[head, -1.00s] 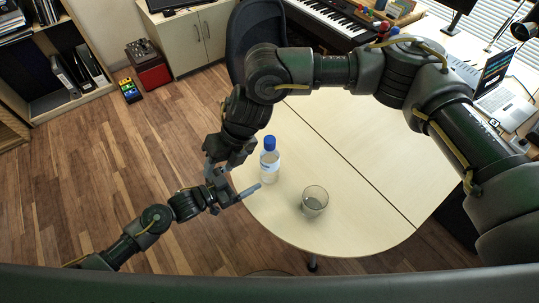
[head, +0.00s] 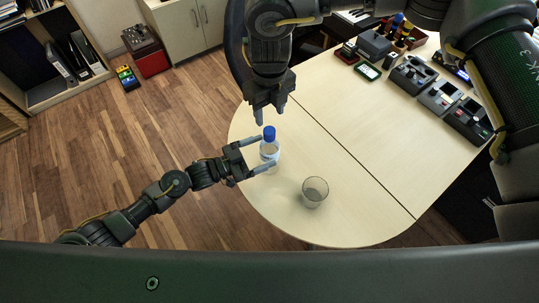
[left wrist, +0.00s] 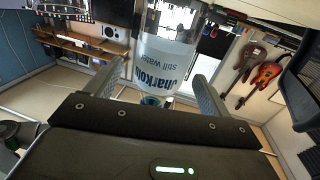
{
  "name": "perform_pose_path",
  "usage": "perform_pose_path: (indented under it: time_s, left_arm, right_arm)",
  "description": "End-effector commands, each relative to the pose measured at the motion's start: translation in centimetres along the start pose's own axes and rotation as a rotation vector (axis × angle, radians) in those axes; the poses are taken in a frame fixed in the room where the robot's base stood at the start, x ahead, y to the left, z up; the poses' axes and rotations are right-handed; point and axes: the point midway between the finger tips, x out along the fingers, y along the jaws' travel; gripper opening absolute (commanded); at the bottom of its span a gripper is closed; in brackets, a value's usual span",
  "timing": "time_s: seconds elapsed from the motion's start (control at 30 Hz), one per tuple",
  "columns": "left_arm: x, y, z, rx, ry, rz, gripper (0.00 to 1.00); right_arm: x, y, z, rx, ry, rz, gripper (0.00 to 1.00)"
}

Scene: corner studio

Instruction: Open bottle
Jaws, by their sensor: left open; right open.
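A clear water bottle with a blue cap (head: 269,133) stands upright near the rounded left edge of the pale table (head: 345,205). My left gripper (head: 263,154) is open, with one finger on each side of the bottle's body. In the left wrist view the bottle shows between the two fingers; I cannot tell whether they touch it. My right gripper (head: 270,118) is open and points down just above and behind the cap, empty.
Several small devices (head: 440,97) line the table's far right side. The table between glass and devices is clear. A dark chair (head: 236,45) stands behind the table's left side.

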Motion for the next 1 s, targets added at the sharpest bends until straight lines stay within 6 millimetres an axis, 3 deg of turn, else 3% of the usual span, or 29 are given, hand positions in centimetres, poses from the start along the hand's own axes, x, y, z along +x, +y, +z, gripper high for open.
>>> perform_pose_path:
  time_s: [0.1,0.3,0.7,1.0]
  left_arm:
    - [2.0,0.0,-0.1,0.0,0.002,0.0,0.81]
    - [4.1,-0.1,0.0,0.001,0.0,-0.001,0.81]
    - [4.7,0.0,0.0,0.001,-0.001,-0.001,0.81]
    - [4.7,0.0,0.0,0.001,-0.001,-0.001,0.42]
  right_arm:
    - [0.0,0.0,0.0,0.0,0.0,0.0,0.48]
    - [0.0,0.0,0.0,0.0,0.0,0.001,0.48]
    - [0.0,0.0,0.0,0.0,-0.001,0.001,0.48]
    - [0.0,0.0,0.0,0.0,-0.001,0.001,0.48]
